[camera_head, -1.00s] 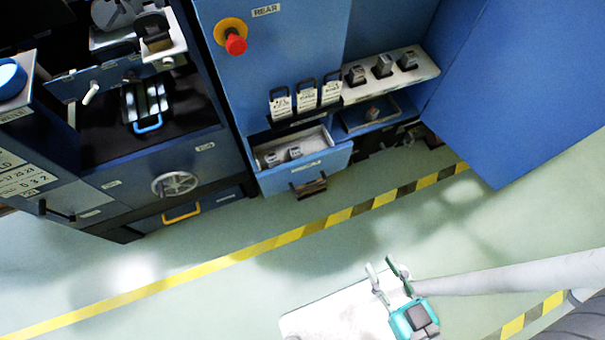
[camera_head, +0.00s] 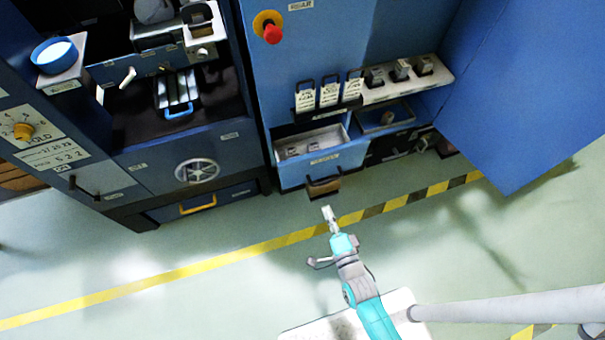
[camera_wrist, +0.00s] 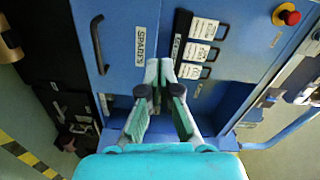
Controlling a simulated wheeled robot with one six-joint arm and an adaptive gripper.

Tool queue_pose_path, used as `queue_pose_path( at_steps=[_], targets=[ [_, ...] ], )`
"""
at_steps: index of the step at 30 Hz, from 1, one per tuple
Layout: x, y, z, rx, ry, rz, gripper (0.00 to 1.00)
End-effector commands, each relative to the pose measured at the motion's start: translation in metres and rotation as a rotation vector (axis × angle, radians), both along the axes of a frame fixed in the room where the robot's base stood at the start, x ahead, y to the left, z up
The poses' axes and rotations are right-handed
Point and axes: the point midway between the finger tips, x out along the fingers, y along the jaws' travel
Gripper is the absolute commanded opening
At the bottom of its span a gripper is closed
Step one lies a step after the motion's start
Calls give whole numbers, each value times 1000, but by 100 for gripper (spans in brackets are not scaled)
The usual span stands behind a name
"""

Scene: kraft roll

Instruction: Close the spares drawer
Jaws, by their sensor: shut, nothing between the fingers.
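The spares drawer (camera_head: 338,160) is a blue-fronted drawer in the blue cabinet, pulled out so its pale inside shows, with small grey blocks in it. Its dark handle (camera_head: 323,186) sticks out from the front. In the wrist view the blue front with the SPARES label (camera_wrist: 140,47) faces me, with the dark handle (camera_wrist: 97,45) at its left. My gripper (camera_head: 328,211) is shut and empty, just in front of and below the handle in the head view. In the wrist view my gripper (camera_wrist: 166,68) points at the front beside the label; contact cannot be told.
White tags (camera_head: 330,93) hang above the drawer, beside a shelf (camera_head: 405,78) with grey blocks. A large blue door (camera_head: 530,100) stands open at right. A red knob (camera_head: 272,33) is higher on the cabinet. The floor (camera_head: 240,285) in front is clear, crossed by a striped line.

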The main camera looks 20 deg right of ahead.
Motion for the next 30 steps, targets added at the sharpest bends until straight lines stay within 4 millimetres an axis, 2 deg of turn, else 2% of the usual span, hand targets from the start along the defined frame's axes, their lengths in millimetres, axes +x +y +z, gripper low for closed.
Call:
queue_pose_path(
  at_steps=[1,3,8,14,30],
  targets=[
    [14,1,-3,45,-10,-1,0],
    [27,2,-6,100,-18,-3,0],
    [42,3,-9,163,-27,-5,0],
    [59,3,-9,168,-28,-6,0],
    [154,3,-9,166,-28,-5,0]
  ],
)
